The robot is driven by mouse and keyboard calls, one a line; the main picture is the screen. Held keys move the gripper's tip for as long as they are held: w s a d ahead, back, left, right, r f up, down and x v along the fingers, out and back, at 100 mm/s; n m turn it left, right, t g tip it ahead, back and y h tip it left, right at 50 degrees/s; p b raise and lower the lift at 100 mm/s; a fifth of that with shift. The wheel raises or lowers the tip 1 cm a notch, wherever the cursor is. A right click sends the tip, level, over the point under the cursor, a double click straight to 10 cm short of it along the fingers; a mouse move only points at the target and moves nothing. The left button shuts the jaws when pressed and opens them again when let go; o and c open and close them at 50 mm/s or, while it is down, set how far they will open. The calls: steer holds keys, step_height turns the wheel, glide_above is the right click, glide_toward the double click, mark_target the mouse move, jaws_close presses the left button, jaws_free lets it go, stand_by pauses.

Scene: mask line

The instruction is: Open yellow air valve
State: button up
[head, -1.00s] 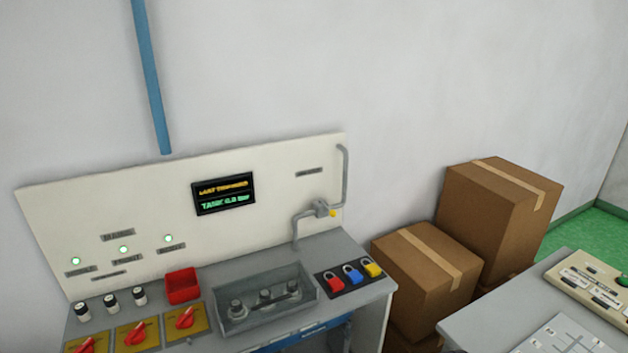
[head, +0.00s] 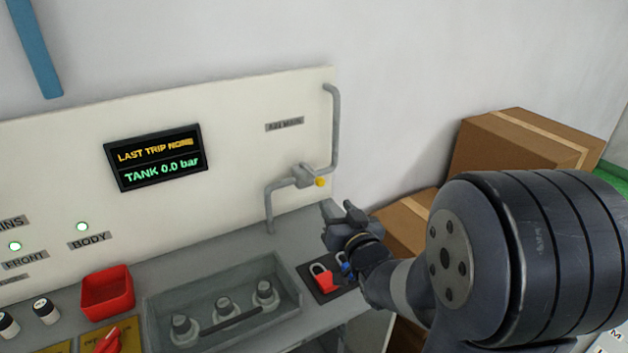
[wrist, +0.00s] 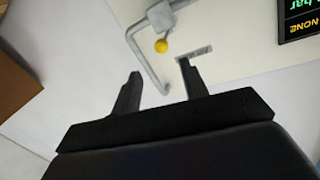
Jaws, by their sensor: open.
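The yellow air valve (head: 320,182) is a small yellow knob on a grey valve body in a bent grey pipe (head: 333,130) on the white back panel. A label above it seems to read "AIR MAIN". My gripper (head: 335,208) is open and empty, below and a little right of the valve, apart from it. In the wrist view the yellow knob (wrist: 161,46) shows beyond and between my two spread fingers (wrist: 158,82), with the pipe running down behind them.
The display (head: 157,158) reads "TANK 0.0 bar". Below the valve, a red padlock (head: 322,276) and a partly hidden blue one lie on a dark pad. A grey tray (head: 160,315) and a red bin (head: 107,292) sit left. Cardboard boxes (head: 520,145) stand right, partly behind my arm.

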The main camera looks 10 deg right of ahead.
mark_target(322, 184)
steer(key=w, duration=0.3)
steer(key=w+a+p, duration=0.1)
steer(key=w, duration=0.3)
steer(key=w+p, duration=0.1)
steer(key=w, duration=0.3)
steer(key=shift+w+a, duration=0.2)
jaws_close()
stand_by(0.4)
